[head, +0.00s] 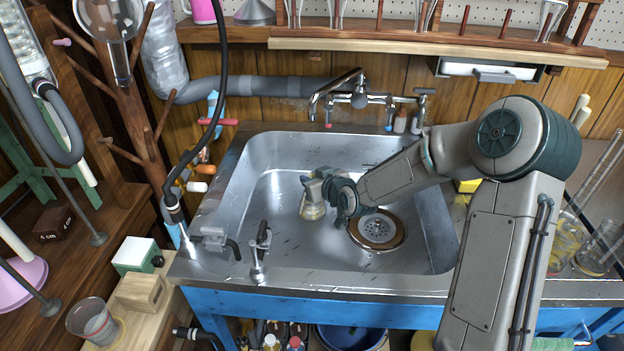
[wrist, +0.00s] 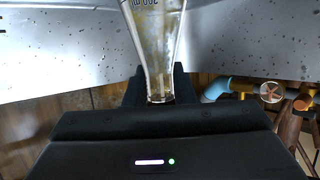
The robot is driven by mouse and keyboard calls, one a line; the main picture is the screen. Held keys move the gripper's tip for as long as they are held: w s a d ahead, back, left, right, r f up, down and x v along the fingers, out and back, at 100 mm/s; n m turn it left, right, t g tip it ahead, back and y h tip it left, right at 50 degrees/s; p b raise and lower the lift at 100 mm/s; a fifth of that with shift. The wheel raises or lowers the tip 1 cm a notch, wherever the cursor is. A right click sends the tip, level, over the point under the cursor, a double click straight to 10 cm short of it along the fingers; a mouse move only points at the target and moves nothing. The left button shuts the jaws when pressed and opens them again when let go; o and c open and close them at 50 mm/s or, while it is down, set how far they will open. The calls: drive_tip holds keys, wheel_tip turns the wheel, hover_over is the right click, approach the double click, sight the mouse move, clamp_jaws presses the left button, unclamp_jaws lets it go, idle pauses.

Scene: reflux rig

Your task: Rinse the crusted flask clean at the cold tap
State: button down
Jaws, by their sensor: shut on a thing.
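A glass flask (head: 312,209) with a yellowish crust is held low inside the metal sink (head: 275,247), left of the drain. The metal tap (head: 345,85) stands at the sink's back edge, behind and above the flask. I cannot see any water running from it.
Small valves (head: 260,250) stand on the sink's front left rim. A wooden peg rack (head: 145,130) is at the left. Glassware (head: 600,245) stands at the right. The sink's left part is clear.

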drive_tip(key=shift+f, duration=0.1)
drive_tip(key=c, duration=1.1)
unclamp_jaws()
drive_tip(key=shift+c, duration=0.2)
